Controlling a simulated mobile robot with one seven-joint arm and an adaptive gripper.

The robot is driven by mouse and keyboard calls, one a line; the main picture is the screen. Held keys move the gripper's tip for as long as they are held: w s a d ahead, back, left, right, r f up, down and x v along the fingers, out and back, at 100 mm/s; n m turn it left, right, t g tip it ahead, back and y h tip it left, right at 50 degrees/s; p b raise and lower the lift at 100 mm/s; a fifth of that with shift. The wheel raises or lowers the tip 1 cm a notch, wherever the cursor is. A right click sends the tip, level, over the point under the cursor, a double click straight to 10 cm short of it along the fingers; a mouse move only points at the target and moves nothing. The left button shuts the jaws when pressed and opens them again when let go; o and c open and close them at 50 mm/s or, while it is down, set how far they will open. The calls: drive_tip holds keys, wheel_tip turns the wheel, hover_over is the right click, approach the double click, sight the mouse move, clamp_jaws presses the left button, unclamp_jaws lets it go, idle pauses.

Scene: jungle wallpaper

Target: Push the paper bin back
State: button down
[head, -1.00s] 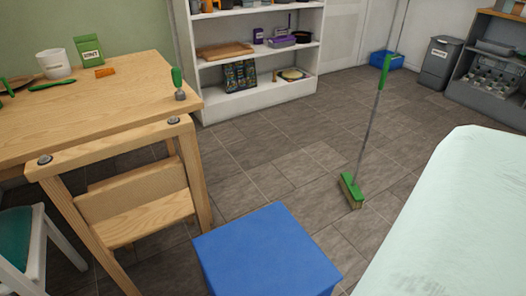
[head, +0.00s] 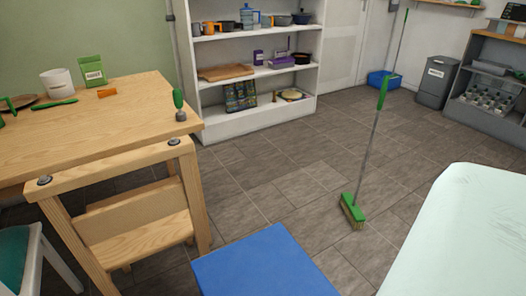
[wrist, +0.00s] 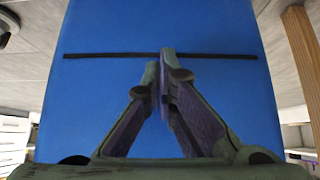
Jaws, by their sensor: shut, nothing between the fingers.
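The paper bin appears to be the grey bin (head: 437,82) with a white label, upright on the floor at the back right of the head view. The label is too small to read surely. It stands beside a dark grey shelf unit. My gripper (wrist: 162,58) shows only in the wrist view, its fingertips together and empty in front of a blue surface (wrist: 95,95) with a dark line across it. The bin is not seen in the wrist view.
A green broom (head: 353,210) stands mid-floor. A pale surface (head: 465,235) is at right, a blue tub (head: 383,80) left of the bin.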

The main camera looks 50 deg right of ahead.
drive_tip(key=shift+d, duration=0.1)
drive_tip(key=shift+s+d+p, duration=0.25)
drive_tip(key=shift+d+p, duration=0.25)
drive_tip(key=shift+d, duration=0.15)
drive_tip(key=shift+s+d+p, duration=0.2)
drive_tip(key=shift+d+p, duration=0.35)
drive_tip(key=shift+d, duration=0.15)
drive_tip(key=shift+s+d+p, duration=0.25)
drive_tip(key=shift+d+p, duration=0.25)
drive_tip(key=shift+d, duration=0.15)
drive_tip(key=shift+d+r, duration=0.1)
drive_tip(key=shift+s+d+p, duration=0.3)
drive_tip(key=shift+d+p, duration=0.45)
drive_tip(key=shift+d, duration=0.05)
drive_tip(key=shift+s+d+p, duration=0.15)
drive_tip(key=shift+d+p, duration=0.15)
drive_tip(key=shift+d, duration=0.2)
drive_tip(key=shift+s+d+p, duration=0.15)
drive_tip(key=shift+d+p, duration=0.1)
drive_tip(key=shift+d, duration=0.35)
drive_tip(key=shift+s+d+p, duration=0.3)
drive_tip(key=shift+d+p, duration=0.2)
drive_tip(key=shift+d, duration=0.4)
drive_tip(key=shift+s+d+p, duration=0.3)
drive_tip(key=shift+d+p, duration=0.2)
drive_tip(key=shift+d, duration=0.5)
